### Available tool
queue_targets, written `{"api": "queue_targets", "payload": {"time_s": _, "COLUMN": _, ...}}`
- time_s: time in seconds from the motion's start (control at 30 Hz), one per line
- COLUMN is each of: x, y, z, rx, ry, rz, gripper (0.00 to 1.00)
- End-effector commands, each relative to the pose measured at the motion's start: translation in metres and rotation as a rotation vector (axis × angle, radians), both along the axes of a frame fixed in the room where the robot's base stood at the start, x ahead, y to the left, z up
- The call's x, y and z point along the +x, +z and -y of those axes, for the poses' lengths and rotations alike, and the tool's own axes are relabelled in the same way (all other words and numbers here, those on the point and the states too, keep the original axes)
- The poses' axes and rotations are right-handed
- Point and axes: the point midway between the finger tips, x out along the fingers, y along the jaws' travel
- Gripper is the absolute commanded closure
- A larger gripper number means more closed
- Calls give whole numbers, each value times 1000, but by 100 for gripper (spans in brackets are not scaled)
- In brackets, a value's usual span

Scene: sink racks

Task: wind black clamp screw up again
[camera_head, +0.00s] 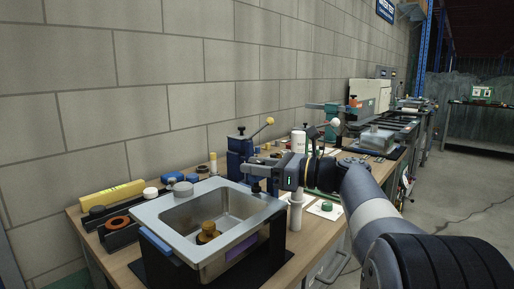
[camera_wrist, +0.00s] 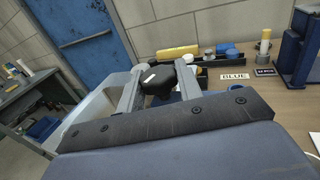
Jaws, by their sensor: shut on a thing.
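The black clamp screw (camera_wrist: 158,88) shows as a dark knob with a small white mark between the two fingers of my gripper (camera_wrist: 158,76) in the wrist view. The fingers are shut on it from both sides. In the head view my gripper (camera_head: 256,170) is over the far right edge of the steel sink (camera_head: 152,212). The screw's dark lower part (camera_head: 256,187) shows just below the fingers there. Its thread and lower end cannot be made out. The sink also shows left of the fingers in the wrist view (camera_wrist: 98,92).
A blue press with a yellow-knobbed lever (camera_head: 240,155) stands behind my gripper. A yellow bar (camera_head: 112,194) and black trays lie left of the sink. A white cylinder (camera_head: 295,215) stands to the right.

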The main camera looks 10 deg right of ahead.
Motion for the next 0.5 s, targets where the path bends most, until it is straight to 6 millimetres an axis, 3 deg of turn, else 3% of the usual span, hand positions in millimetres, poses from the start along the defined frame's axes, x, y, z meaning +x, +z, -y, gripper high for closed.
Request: {"api": "queue_targets", "payload": {"time_s": 0.5, "x": 0, "y": -5, "z": -1, "rx": -1, "ry": 161, "rz": -11, "gripper": 89}}
